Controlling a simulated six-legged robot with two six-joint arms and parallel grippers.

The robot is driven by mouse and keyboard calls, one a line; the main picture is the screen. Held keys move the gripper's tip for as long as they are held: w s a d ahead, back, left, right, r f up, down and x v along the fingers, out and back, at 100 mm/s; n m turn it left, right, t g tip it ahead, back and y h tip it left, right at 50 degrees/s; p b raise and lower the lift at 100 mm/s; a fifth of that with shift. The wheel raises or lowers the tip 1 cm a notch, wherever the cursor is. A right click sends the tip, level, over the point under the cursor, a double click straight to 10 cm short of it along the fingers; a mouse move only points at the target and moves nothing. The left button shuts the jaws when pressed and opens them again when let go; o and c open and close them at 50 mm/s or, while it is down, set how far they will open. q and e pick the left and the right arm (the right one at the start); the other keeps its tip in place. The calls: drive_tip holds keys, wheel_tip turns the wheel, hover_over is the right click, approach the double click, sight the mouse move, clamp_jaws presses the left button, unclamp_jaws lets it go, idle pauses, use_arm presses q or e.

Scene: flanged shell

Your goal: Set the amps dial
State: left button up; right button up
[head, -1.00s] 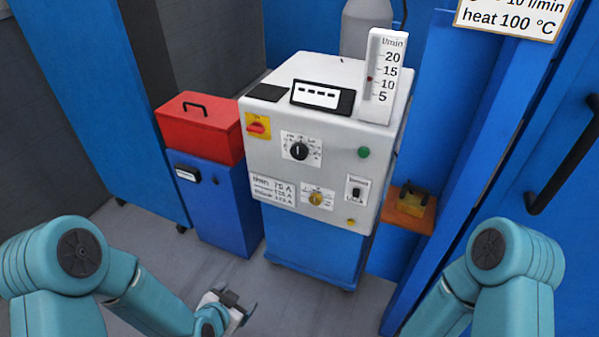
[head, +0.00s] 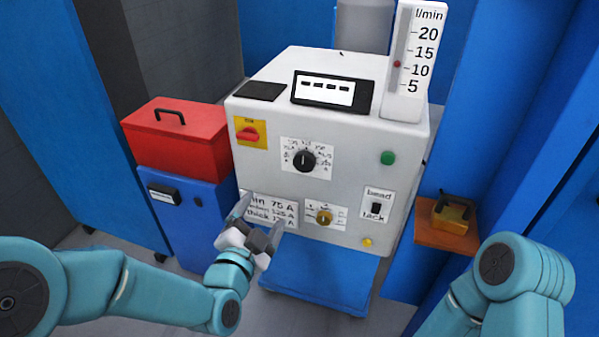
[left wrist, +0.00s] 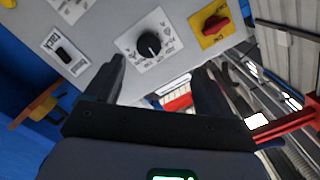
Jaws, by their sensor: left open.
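The welder's grey front panel (head: 350,180) carries a large black dial (head: 304,160) on a white scale, which looks like the amps dial. The left wrist view shows this dial (left wrist: 149,44) beyond the fingertips. My left gripper (head: 260,218) is open and empty, below and left of the dial and apart from it. It partly covers the label listing thin 75 A and other thickness values (head: 270,208). In the left wrist view its two dark fingers (left wrist: 160,82) are spread. My right gripper is out of view; only its arm shows.
A smaller yellow dial (head: 324,217), a bead/tack switch (head: 376,208), a green button (head: 388,158) and a red switch (head: 248,134) share the panel. A red box (head: 178,140) stands left. A flow gauge (head: 408,70) stands on top.

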use_arm(q)
drive_tip(key=d+h+b, duration=0.1)
drive_tip(key=d, duration=0.2)
approach(302, 165)
drive_tip(key=shift+m, duration=0.3)
drive_tip(key=x, duration=0.6)
drive_tip(key=shift+w+d+f+p, duration=0.1)
drive_tip(key=shift+w+f+p, duration=0.05)
drive_tip(key=shift+w+p, duration=0.2)
drive_tip(key=shift+w+d, duration=0.15)
drive_tip(key=shift+w, duration=0.4)
drive_tip(key=shift+w+d, duration=0.1)
drive_tip(key=shift+w, duration=0.2)
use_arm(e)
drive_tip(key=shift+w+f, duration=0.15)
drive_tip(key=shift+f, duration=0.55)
use_arm(q)
drive_tip(key=shift+s, duration=0.1)
drive_tip(key=c, duration=1.1)
drive_tip(key=shift+o, duration=0.2)
